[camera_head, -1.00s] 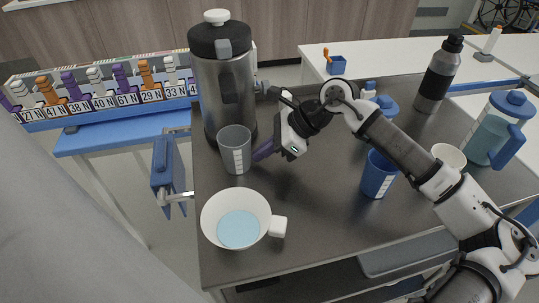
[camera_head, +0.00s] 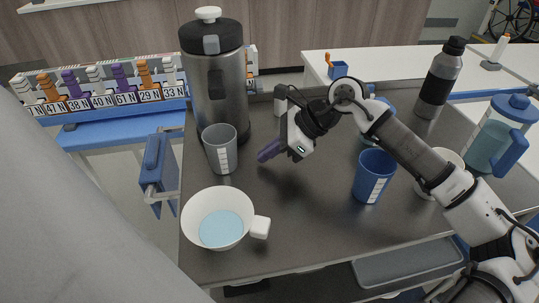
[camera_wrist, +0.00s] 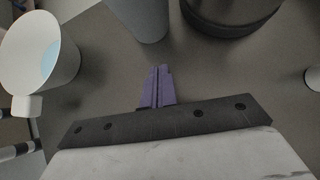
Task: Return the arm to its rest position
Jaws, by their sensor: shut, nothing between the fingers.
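My gripper (camera_head: 268,152) has purple fingers pressed together with nothing between them. It hangs above the dark table (camera_head: 300,215), a little right of a grey graduated cup (camera_head: 220,152). The purple fingers also show in the wrist view (camera_wrist: 158,87), side by side and shut. My arm reaches in from the lower right of the head view and is bent, passing above a blue cup (camera_head: 373,176).
A white mug (camera_head: 200,208) with light blue liquid stands at the front left. A tall steel dispenser (camera_head: 222,95) stands behind the grey cup. A black-topped bottle (camera_head: 440,80), a blue-lidded pitcher (camera_head: 492,145) and a white cup (camera_head: 447,158) are right. The table's front middle is bare.

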